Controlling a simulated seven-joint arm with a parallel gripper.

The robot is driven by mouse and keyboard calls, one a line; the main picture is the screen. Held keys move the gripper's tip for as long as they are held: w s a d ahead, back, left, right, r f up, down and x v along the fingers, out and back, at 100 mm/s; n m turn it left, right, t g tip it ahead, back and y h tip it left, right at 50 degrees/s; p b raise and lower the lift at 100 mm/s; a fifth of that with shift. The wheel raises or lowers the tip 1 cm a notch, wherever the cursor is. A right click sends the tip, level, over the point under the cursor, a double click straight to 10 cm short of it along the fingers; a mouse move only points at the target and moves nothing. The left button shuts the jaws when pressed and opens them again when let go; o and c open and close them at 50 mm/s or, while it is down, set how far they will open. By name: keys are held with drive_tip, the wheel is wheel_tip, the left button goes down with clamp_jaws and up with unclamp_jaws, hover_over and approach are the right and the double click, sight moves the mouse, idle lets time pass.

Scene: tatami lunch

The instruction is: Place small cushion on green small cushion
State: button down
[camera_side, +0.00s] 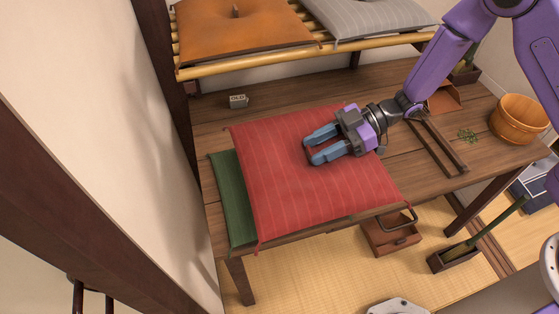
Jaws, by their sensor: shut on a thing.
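The red striped cushion (300,190) lies over the green cushion (235,205) on the wooden table. The red one covers most of the green one, and only a green strip shows along its left side. The red cushion sits shifted to the right of the green one. My gripper (310,149) comes in from the upper right and is shut on the red cushion near its middle. Its blue fingers hide the exact pinch. I cannot tell how far the red cushion rests its weight on the green one.
A bamboo shelf behind holds an orange cushion (240,24) and a grey cushion (365,14). A dark wooden frame (440,146), green sprigs (468,136) and a wooden tub (518,119) are on the right.

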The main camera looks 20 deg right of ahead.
sight(286, 149)
drive_tip(key=w+a+f, duration=0.1)
drive_tip(key=w, duration=0.1)
drive_tip(key=w+a+f, duration=0.1)
drive_tip(key=a, duration=0.1)
drive_tip(key=shift+w, duration=0.35)
drive_tip(key=w+f, duration=0.1)
drive_tip(key=w+a+f, duration=0.1)
drive_tip(key=f, duration=0.1)
drive_tip(key=w+a+f, duration=0.1)
drive_tip(key=shift+a+f, duration=0.1)
drive_tip(key=shift+f, duration=0.15)
drive_tip(key=shift+w+a+f, duration=0.15)
drive_tip(key=shift+w+f, duration=0.05)
drive_tip(key=shift+f, duration=0.6)
drive_tip(key=shift+w+a+f, duration=0.15)
drive_tip(key=shift+w+f, duration=0.05)
drive_tip(key=shift+f, duration=0.55)
drive_tip(key=shift+w+a+f, duration=0.15)
drive_tip(key=shift+w+f, duration=0.05)
drive_tip(key=shift+f, duration=0.6)
drive_tip(key=c, duration=0.6)
unclamp_jaws()
drive_tip(key=shift+f, duration=0.1)
drive_tip(key=shift+c, duration=0.2)
drive_tip(key=v, duration=1.2)
